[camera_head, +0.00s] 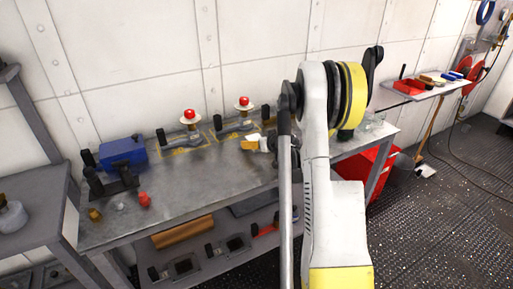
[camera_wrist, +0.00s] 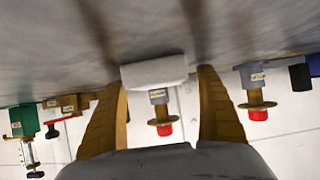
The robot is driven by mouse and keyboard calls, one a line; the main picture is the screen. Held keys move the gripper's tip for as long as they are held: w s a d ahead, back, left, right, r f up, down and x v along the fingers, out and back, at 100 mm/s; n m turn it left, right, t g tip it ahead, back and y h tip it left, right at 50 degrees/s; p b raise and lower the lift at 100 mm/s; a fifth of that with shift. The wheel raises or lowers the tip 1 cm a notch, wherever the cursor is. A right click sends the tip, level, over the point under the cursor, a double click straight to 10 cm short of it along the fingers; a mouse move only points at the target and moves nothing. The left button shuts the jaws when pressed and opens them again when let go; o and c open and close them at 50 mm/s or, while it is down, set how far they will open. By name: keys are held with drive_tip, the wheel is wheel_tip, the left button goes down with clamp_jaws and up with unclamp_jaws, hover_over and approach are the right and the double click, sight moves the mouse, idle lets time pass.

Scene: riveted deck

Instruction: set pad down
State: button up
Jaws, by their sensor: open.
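The pad is a small white block (camera_wrist: 155,72) in the wrist view, lying against the grey bench top between my fingertips. My gripper (camera_wrist: 162,80) is open, with its tan fingers on either side of the pad. The left finger is close to or touching the pad's left end; a narrow gap shows at the right. In the head view, my gripper (camera_head: 260,143) is low over the middle of the bench, partly hidden by my arm. A small white patch there seems to be the pad (camera_head: 255,137).
The workbench (camera_head: 190,180) carries two red-topped valve fittings (camera_head: 190,118) (camera_head: 243,105) at the back, a blue box-like vice (camera_head: 122,152) and small fittings (camera_head: 144,199) at left. A red cabinet (camera_head: 378,172) stands at right. Bench top between left fittings and gripper is clear.

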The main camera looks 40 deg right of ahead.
drive_tip(key=shift+w+f, duration=0.15)
drive_tip(key=shift+w, duration=0.05)
drive_tip(key=shift+c, duration=0.6)
drive_tip(key=c, duration=1.1)
drive_tip(key=shift+c, duration=0.2)
drive_tip(key=shift+r, duration=0.2)
